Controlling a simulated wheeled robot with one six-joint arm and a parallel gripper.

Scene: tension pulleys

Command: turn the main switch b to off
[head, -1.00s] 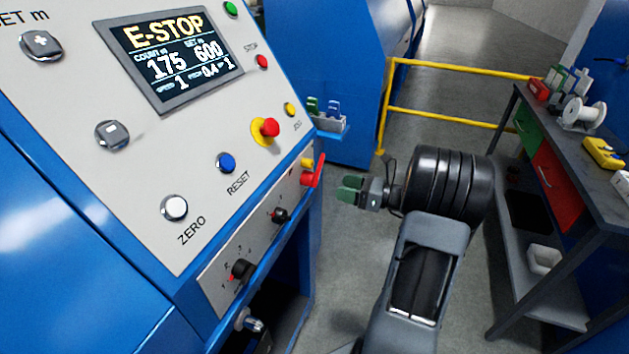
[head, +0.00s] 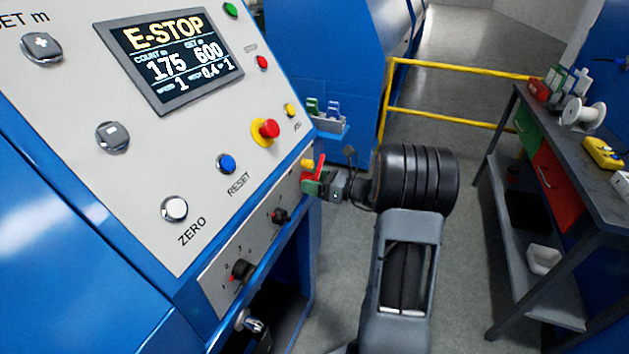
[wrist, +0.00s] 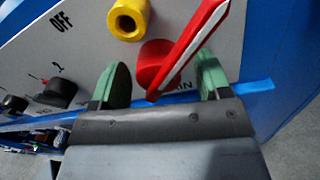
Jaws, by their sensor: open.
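The main switch is a red rotary handle (head: 319,168) on the right end of the lower panel strip. In the wrist view the red handle (wrist: 190,48) is a long bar with a white edge, slanting up to the right from a round red hub. My gripper (head: 313,188) is at the switch. In the wrist view its green fingertips (wrist: 165,82) are apart, with the hub and the handle's lower part between them. The upper handle passes close to the right finger; I cannot tell whether they touch. An OFF label (wrist: 62,21) shows at upper left. The label below the hub is partly hidden.
A yellow cylinder (wrist: 128,18) sits just above-left of the hub. Black selector knobs (head: 242,269) lie along the strip. The red emergency button (head: 268,129) is above, and the display reads E-STOP. A workbench (head: 600,205) stands right; a yellow rail (head: 450,118) stands behind.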

